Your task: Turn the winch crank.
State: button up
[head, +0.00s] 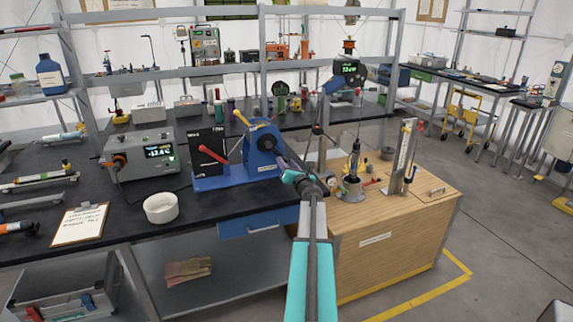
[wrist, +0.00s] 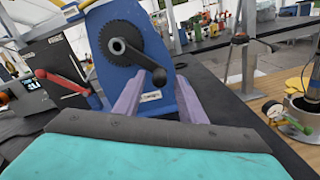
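The winch (head: 262,150) is a blue housing on a blue base on the black bench, left of centre in the head view. In the wrist view, the winch (wrist: 113,28) shows a dark toothed gear and a black crank (wrist: 140,58) slanting down right to a round knob. My gripper (head: 281,151) reaches towards the winch's right side. In the wrist view, the two mauve fingers of my gripper (wrist: 160,80) are spread apart, with the knob appearing between their tips and no finger visibly touching it. The depth between tips and knob is unclear. The crank is mostly hidden in the head view.
A black box with a red lever (head: 209,150) stands left of the winch. A meter box (head: 130,165), a white bowl (head: 160,208) and a clipboard (head: 80,224) are farther left. A wooden cabinet (head: 385,245) with a gauge and cylinder stands right. Floor is open beyond it.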

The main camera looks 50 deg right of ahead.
jog(key=b+v, duration=0.2)
jog(key=v, duration=1)
jog(key=shift+s+a, duration=0.2)
jog(key=shift+s, duration=0.2)
dwell(0.3)
jog(key=shift+w+f, duration=0.1)
jog(key=shift+f, duration=0.05)
dwell(0.6)
jog(key=n+b, duration=0.2)
jog(key=b, duration=0.2)
jog(key=w+d+n+b, duration=0.1)
jog(key=n+b, duration=0.1)
jog(key=b, duration=0.2)
jog(key=shift+y, duration=0.4)
jog(key=shift+b, duration=1.25)
jog(key=shift+w+d+r, duration=0.1)
jog(key=shift+r, duration=0.2)
